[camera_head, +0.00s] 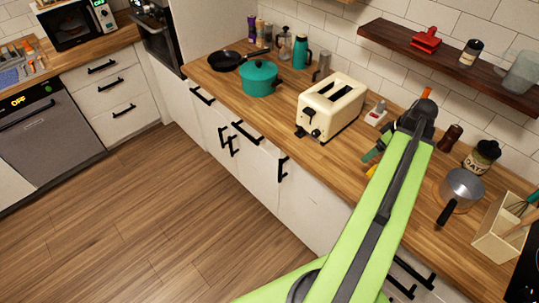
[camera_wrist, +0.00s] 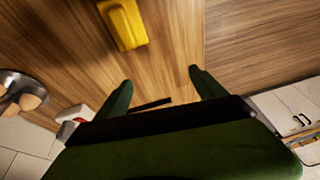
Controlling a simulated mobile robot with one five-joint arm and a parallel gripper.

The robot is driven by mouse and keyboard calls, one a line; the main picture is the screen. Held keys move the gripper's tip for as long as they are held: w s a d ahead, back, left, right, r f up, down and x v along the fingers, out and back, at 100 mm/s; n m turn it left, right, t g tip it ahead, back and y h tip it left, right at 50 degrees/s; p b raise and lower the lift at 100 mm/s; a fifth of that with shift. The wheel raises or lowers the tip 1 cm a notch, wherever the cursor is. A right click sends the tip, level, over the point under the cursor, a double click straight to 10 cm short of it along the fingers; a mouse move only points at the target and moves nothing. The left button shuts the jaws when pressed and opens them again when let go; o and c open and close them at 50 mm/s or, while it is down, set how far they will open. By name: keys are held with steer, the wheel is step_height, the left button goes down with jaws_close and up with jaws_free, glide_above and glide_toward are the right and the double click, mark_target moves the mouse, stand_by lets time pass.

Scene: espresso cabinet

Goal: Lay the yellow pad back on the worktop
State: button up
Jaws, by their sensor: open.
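The yellow pad (camera_wrist: 123,22) lies on the wooden worktop (camera_wrist: 165,45) at the top of the wrist view, with its broad face up. My gripper (camera_wrist: 160,78) is open, its two green fingers spread with no pad between them. The pad is beyond the fingertips, nearer the left finger, and apart from both. In the head view, my gripper (camera_head: 372,156) is low over the worktop (camera_head: 335,165), right of the toaster and mostly hidden by my wrist. A small yellow patch, probably the pad (camera_head: 370,172), shows just below it.
The cream toaster (camera_head: 330,106) stands left of my gripper, with a small white-and-red item (camera_head: 376,113) beside it. A saucepan (camera_head: 462,188) and a dark-lidded jar (camera_head: 482,157) stand to the right. The wooden shelf (camera_head: 450,65) hangs above. Bare worktop lies in front of the toaster.

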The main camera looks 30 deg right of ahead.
steer(key=w+a+g, duration=0.2)
steer(key=w+a, duration=0.9)
steer(key=a, duration=0.2)
steer(key=w+a+m+h, duration=0.1)
steer(key=w+a, duration=0.2)
steer(key=a, duration=1.3)
steer(key=w+a+f+m+g, duration=0.1)
steer(key=w+a, duration=0.3)
steer(key=a, duration=1.2)
steer(key=shift+a+f+m+h, duration=0.15)
steer(key=shift+a+m+h, duration=0.15)
steer(key=shift+m+h, duration=0.15)
step_height(320, 180, down, 6)
steer(key=b, duration=0.6)
